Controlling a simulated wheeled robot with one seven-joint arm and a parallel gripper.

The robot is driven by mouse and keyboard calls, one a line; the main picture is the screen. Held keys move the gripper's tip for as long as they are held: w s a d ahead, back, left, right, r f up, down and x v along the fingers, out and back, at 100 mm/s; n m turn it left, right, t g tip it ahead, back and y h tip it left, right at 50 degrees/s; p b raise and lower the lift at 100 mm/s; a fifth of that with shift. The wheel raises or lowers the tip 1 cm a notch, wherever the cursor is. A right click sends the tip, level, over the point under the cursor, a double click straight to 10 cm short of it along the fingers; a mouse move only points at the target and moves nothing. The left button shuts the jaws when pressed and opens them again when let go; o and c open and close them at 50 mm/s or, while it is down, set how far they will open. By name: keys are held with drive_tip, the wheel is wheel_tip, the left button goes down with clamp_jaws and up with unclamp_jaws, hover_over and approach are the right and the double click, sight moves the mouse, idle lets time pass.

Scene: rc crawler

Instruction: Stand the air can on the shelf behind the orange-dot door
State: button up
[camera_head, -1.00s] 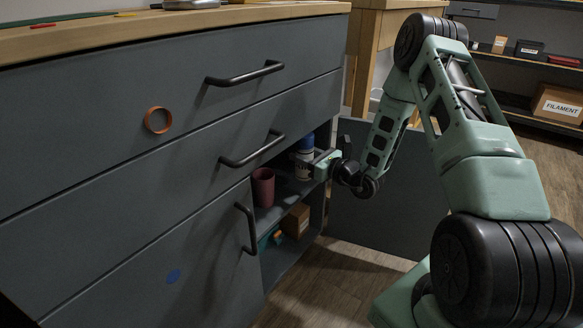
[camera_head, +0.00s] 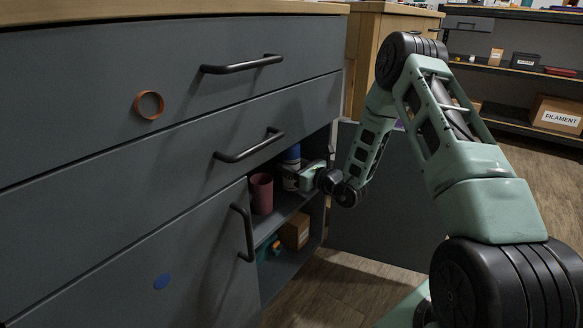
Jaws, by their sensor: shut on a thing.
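The air can (camera_head: 292,157), white with a blue top, is upright in the open cabinet, at the upper shelf (camera_head: 289,208). My gripper (camera_head: 297,177) is shut on it from the right and hides part of its body. I cannot tell whether the can's base touches the shelf. The open grey door (camera_head: 372,225) stands out to the right of the opening, partly behind my arm. No orange dot shows on its visible face.
A maroon cup (camera_head: 262,193) stands left of the can on the same shelf. A brown box (camera_head: 295,232) and a teal thing (camera_head: 268,246) are on the level below. An orange ring (camera_head: 149,105) is on the top drawer.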

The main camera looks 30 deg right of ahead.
drive_tip(key=shift+f, duration=0.2)
drive_tip(key=o, duration=1.1)
drive_tip(key=shift+r, duration=0.25)
drive_tip(key=shift+s+d, duration=0.15)
drive_tip(key=shift+s, duration=0.15)
drive_tip(key=p+v, duration=0.4)
drive_tip(key=v, duration=0.7)
drive_tip(key=shift+s+p, duration=0.2)
drive_tip(key=shift+p, duration=0.1)
